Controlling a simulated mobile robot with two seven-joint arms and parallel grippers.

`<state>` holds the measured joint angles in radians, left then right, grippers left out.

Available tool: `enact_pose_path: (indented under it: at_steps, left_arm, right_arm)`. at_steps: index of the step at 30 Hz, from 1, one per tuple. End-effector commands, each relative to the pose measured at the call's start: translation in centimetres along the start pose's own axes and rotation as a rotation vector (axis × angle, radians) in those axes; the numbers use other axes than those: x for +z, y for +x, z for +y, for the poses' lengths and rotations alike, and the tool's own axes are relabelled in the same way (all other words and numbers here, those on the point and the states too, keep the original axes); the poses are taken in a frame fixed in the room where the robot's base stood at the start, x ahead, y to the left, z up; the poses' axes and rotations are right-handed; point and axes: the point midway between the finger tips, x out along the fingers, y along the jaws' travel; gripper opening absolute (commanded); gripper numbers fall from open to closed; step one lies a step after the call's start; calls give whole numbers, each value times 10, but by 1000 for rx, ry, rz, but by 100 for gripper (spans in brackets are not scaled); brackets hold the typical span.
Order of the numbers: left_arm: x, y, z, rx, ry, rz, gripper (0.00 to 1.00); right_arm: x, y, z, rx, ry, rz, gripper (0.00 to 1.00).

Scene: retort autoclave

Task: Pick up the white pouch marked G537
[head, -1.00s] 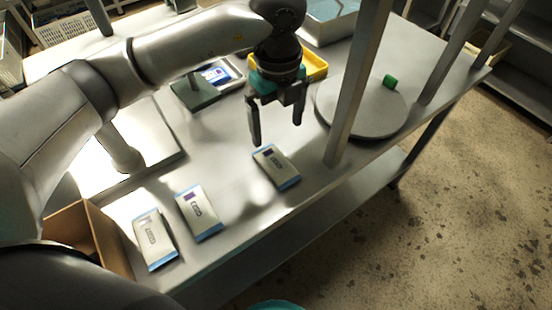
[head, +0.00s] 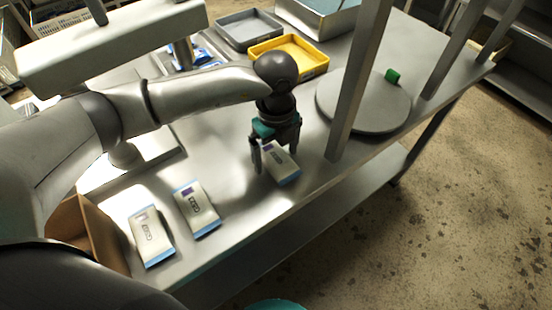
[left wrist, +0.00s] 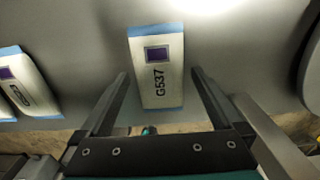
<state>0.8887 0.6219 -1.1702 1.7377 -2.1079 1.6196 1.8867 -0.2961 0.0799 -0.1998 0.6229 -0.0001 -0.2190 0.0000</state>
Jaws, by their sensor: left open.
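The white pouch marked G537 (left wrist: 157,72) lies flat on the steel table, with blue ends and a purple square. In the head view the same pouch (head: 284,165) is at the table's front edge side, partly hidden by my left gripper. My left gripper (head: 272,167) is open, low over that pouch. In the left wrist view its fingers (left wrist: 158,82) stand apart on either side of the pouch's lower part, and the pouch's far end reaches beyond them. I cannot tell if the fingers touch it. My right gripper is not in view.
Two similar white pouches (head: 197,209) (head: 151,236) lie to the left on the table. A cardboard box (head: 88,235) is at the left. A yellow tray (head: 310,57) stands behind.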

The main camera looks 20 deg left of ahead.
Motion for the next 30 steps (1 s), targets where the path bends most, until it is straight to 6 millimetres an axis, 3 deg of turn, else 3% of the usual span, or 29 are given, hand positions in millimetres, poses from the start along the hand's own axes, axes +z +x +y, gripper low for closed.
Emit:
enact_pose_path:
  at_steps: [3,25,30]
  left_arm:
    - [0,0,0,0,0,0,100]
    - [0,-1,0,-1,0,0,18]
    - [0,-1,0,-1,0,0,15]
  right_arm:
    - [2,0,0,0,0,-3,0]
    - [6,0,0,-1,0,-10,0]
    - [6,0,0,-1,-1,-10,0]
